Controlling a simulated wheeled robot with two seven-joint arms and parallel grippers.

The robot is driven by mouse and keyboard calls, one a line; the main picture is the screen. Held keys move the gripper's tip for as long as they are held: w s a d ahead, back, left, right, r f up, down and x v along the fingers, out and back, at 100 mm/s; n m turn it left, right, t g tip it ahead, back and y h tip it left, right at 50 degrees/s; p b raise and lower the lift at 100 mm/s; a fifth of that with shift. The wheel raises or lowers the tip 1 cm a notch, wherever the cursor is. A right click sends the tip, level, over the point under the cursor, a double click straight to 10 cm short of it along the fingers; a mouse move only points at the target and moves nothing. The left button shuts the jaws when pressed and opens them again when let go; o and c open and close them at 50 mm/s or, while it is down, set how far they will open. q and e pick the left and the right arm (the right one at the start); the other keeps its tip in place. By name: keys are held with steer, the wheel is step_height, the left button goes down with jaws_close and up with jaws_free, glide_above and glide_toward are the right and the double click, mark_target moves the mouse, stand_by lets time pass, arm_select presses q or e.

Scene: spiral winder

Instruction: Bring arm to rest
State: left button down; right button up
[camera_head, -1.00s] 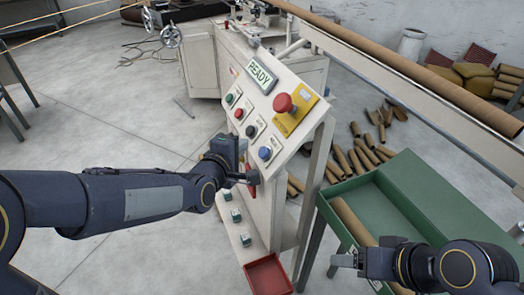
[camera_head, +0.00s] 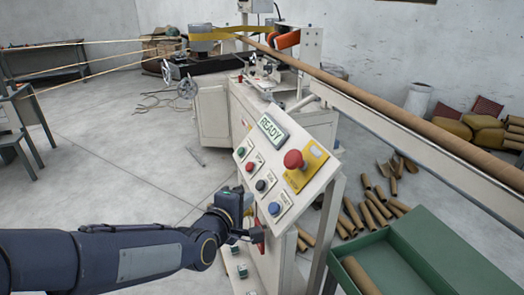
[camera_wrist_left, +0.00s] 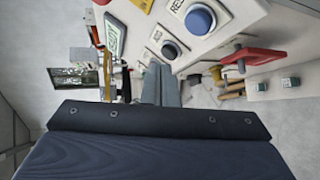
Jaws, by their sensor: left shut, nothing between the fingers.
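My left gripper (camera_head: 255,233) comes in from the left and is shut and empty, in front of the lower left part of the control panel (camera_head: 312,148). In the left wrist view its closed fingers (camera_wrist_left: 160,84) point toward the panel, close to a blue button (camera_wrist_left: 201,19). The panel carries a READY display (camera_head: 272,129), a red mushroom button (camera_head: 293,160) on a yellow plate, and small coloured buttons. A red handle (camera_wrist_left: 246,57) shows at the right in the left wrist view. My right gripper is not in view.
A green tray table (camera_head: 420,245) with a cardboard tube (camera_head: 360,275) stands at lower right. A long tube (camera_head: 400,112) lies along the machine rail. Several short tubes (camera_head: 375,205) lie on the floor behind the panel.

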arm_select(q)
steer(key=s+a+r+m+g+y+p, duration=0.25)
steer(key=s+a+m+g, duration=0.2)
steer(key=s+a, duration=0.9)
steer(key=s+a+f+m+g, duration=0.1)
steer(key=s+a+f+m, duration=0.1)
steer(key=s, duration=0.5)
steer(key=s+a+f+m+g+p, duration=0.1)
steer(key=s+a+m+g, duration=0.1)
steer(key=s+m, duration=0.3)
steer(key=s+a, duration=0.1)
steer(key=s, duration=0.1)
steer(key=shift+s+a+f+p, duration=0.3)
steer(key=shift+s+a+f, duration=0.05)
steer(key=shift+s+f, duration=0.05)
